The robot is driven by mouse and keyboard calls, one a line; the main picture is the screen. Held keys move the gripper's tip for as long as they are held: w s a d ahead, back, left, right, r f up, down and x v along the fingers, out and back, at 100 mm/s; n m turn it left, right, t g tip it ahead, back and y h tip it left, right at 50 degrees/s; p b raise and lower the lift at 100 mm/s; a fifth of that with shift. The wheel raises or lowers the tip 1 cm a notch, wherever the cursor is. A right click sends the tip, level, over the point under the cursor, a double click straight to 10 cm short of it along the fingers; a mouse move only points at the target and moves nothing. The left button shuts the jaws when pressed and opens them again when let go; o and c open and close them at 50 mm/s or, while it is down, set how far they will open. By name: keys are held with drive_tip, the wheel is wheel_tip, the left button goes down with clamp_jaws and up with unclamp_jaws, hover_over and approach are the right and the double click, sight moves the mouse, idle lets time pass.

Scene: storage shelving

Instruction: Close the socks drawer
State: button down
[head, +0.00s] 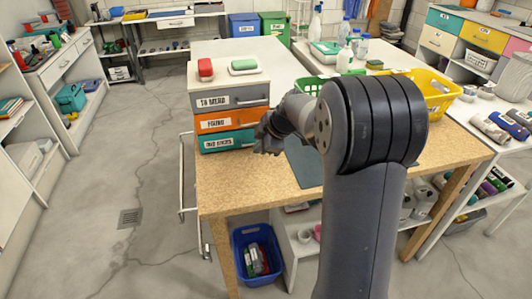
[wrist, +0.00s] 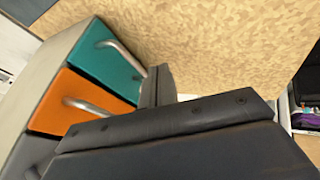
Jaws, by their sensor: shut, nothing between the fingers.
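A small drawer unit (head: 232,84) stands on the wooden workbench. Its top drawer is grey and labelled TO MEND (head: 250,97), its middle one orange and labelled FOUND (head: 247,117). The bottom drawer is teal (head: 205,135), with a label that seems to read ODD SOCKS; its front looks about flush with the others, though a small gap cannot be ruled out. The wrist view shows the teal front (wrist: 108,60) and orange front (wrist: 80,95) with their bar handles. My gripper (head: 262,143) is shut and empty, close to the teal drawer's front; its fingers (wrist: 158,86) partly cover the drawers.
A red item (head: 205,69) and a green item (head: 243,65) lie on top of the unit. A yellow basket (head: 438,88), a green basket (head: 308,86) and bottles stand farther right. A blue bin (head: 242,275) is under the bench. The bench's front left is clear.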

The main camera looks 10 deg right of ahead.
drive_tip(key=v, duration=1)
drive_tip(key=shift+s, duration=0.45)
